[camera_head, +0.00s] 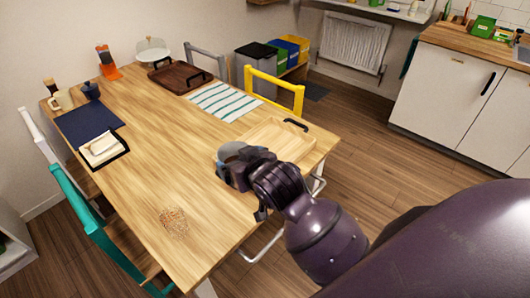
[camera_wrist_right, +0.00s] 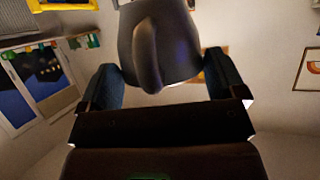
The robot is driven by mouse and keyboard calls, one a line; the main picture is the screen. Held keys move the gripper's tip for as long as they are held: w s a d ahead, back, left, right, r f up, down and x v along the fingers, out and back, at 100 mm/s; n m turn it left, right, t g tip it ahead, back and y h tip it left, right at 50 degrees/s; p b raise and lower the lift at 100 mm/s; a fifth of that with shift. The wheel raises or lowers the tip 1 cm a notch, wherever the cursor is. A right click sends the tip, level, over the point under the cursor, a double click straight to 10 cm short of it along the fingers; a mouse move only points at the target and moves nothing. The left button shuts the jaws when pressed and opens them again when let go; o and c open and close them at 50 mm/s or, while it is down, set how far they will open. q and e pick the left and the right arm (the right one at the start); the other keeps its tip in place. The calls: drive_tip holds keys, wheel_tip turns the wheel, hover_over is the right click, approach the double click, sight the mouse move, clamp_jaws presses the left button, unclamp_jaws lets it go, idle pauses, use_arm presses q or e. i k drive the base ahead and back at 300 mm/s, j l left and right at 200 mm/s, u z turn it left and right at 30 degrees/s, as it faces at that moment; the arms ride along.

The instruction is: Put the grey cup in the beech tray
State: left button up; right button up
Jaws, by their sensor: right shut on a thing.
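The grey cup (camera_head: 232,150) is in my right gripper (camera_head: 238,167), above the table by the near left side of the beech tray. In the right wrist view the cup (camera_wrist_right: 160,45) sits between the two fingers of the gripper (camera_wrist_right: 165,82), with its handle facing the camera. The beech tray (camera_head: 292,147) is pale wood with a dark handle at its far right end, and lies near the table's right end. My gripper and arm hide its near left part. My left gripper is not in view.
A striped cloth (camera_head: 224,102) lies behind the beech tray, and a dark wooden tray (camera_head: 180,77) beyond it. A yellow chair (camera_head: 275,80) is behind the table. The table's middle is clear.

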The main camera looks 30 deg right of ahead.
sight(282, 146)
drive_tip(key=l+u, duration=0.2)
drive_tip(key=l, duration=0.3)
drive_tip(key=l+u, duration=0.2)
drive_tip(key=l, duration=0.3)
drive_tip(key=k+l+u, duration=0.2)
drive_tip(key=l, duration=0.3)
drive_tip(key=l+u, duration=0.2)
drive_tip(key=l, duration=0.3)
drive_tip(key=k+l+u, duration=0.2)
drive_tip(key=l, duration=0.25)
